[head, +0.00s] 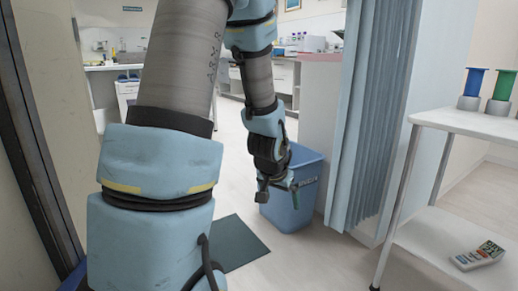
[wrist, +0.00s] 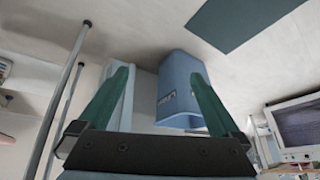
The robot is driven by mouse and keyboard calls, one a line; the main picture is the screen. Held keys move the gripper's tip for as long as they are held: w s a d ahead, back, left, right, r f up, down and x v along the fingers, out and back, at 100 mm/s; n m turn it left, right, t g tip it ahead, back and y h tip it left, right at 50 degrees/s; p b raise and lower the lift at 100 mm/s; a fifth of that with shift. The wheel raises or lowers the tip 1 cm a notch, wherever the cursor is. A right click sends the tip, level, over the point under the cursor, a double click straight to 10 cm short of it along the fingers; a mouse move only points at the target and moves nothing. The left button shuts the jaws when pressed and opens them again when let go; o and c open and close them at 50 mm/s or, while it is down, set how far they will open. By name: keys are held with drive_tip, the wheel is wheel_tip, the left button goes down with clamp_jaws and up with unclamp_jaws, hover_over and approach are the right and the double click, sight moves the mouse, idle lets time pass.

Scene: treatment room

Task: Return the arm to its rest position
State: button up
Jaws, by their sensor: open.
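My arm rises in the middle-left of the head view and bends over, with its end hanging down. My gripper (head: 277,196) points downward in front of a blue bin (head: 302,190). In the wrist view my gripper (wrist: 160,85) shows two green fingers spread wide apart, with nothing between them held. The blue bin also shows in the wrist view (wrist: 178,90), beyond and between the fingers. Whether the gripper touches the bin cannot be told from the head view; the wrist view shows a gap.
A blue-grey curtain (head: 378,110) hangs right of the bin. A white trolley (head: 462,125) at the right bears blue and green spools (head: 471,85) and, on its lower shelf, a handheld device (head: 478,256). A dark mat (head: 232,243) lies on the floor. A door frame (head: 38,150) stands close at left.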

drive_tip(key=s+a+r+n+g+y+p, duration=0.2)
drive_tip(key=s+a+r+n+g+p, duration=0.25)
drive_tip(key=s+a+r, duration=0.65)
wheel_tip(320, 180, up, 34)
drive_tip(key=a+p, duration=0.1)
drive_tip(key=p, duration=3.5)
drive_tip(key=shift+s+a+r+t+p, duration=0.2)
drive_tip(key=shift+a+t+p, duration=0.1)
drive_tip(key=shift+t, duration=0.05)
